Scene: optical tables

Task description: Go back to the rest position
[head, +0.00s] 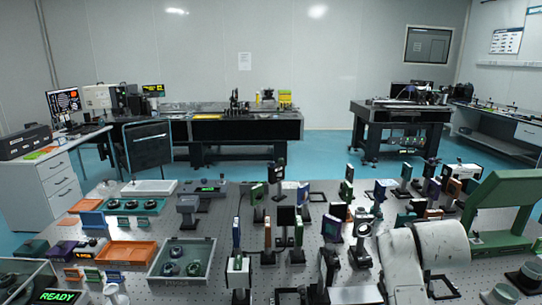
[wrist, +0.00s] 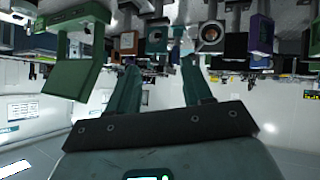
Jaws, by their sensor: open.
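My gripper (wrist: 160,72) shows in the wrist view, which appears upside down. Its two green-grey fingers stand apart with nothing held between them. Beyond the fingertips are optical mounts of the table, apart from the fingers as far as I can tell. In the head view, a white rounded part of my arm shows at the lower right, over the optical table (head: 205,225). I cannot make out the gripper's fingers in the head view.
Many upright optic mounts crowd the table's middle and right. A green bridge-like frame (head: 508,188) stands at the right, also in the wrist view (wrist: 72,80). Orange trays (head: 130,252) and a grey-green bin (head: 183,258) lie left. Blue floor is open behind the table.

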